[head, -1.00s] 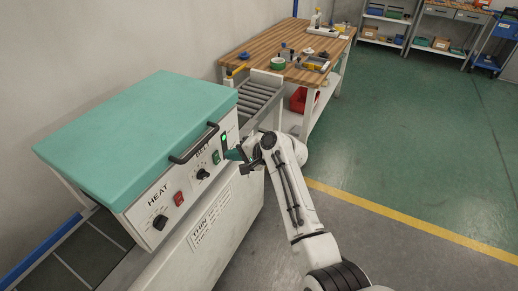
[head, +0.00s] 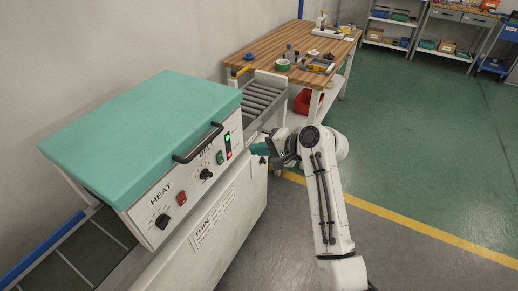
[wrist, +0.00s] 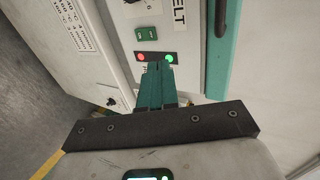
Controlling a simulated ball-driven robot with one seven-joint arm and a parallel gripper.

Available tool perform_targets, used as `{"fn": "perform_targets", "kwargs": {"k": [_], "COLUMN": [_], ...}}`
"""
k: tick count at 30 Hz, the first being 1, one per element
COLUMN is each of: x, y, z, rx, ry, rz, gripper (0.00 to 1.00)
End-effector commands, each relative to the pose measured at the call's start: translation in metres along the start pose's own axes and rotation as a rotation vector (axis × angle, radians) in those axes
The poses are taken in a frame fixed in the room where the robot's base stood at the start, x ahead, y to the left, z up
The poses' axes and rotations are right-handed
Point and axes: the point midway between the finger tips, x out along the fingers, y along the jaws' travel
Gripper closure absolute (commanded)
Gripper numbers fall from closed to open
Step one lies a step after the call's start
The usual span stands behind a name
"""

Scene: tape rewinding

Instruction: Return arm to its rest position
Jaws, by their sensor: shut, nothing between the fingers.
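My white arm reaches up from the bottom right of the head view, and my gripper (head: 260,154) is beside the front panel of the teal-lidded machine (head: 140,125). In the wrist view, my gripper (wrist: 156,82) has its teal fingers together with nothing between them. The fingers point toward the panel, just below a red light (wrist: 141,57) and a green light (wrist: 169,57). I cannot tell the exact gap to the panel.
The panel carries a red switch (head: 181,198), a green switch (head: 220,157) and knobs. A black handle (head: 198,144) sticks out from the lid. A roller conveyor (head: 262,98) leads to a wooden workbench (head: 300,48). The green floor (head: 420,150) at right is clear.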

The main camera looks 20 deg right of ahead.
Motion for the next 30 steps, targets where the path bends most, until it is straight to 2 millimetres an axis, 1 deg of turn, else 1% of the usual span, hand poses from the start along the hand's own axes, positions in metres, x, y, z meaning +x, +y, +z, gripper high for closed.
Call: {"fn": "perform_targets", "kwargs": {"k": [13,14,17,20,21,23,24,26,27,29,30], "x": [0.000,0.000,-0.006,-0.022,-0.031,-0.047,-0.059,-0.078,-0.092,-0.115,-0.131], "y": [0.000,0.004,0.035,0.083,0.106,0.138,0.158,0.186,0.204,0.227,0.241], "z": [0.000,0.002,0.014,0.036,0.047,0.065,0.077,0.095,0.108,0.127,0.139], "rx": [0.000,-0.005,-0.063,-0.166,-0.216,-0.294,-0.345,-0.419,-0.468,-0.537,-0.582], "ry": [0.000,0.000,-0.001,-0.008,-0.017,-0.034,-0.050,-0.078,-0.099,-0.137,-0.164], "rz": [0.000,0.008,0.080,0.201,0.260,0.349,0.408,0.493,0.550,0.630,0.681], "gripper": [1.00,1.00,1.00,1.00,1.00,1.00,1.00,1.00,1.00,1.00,1.00]}}
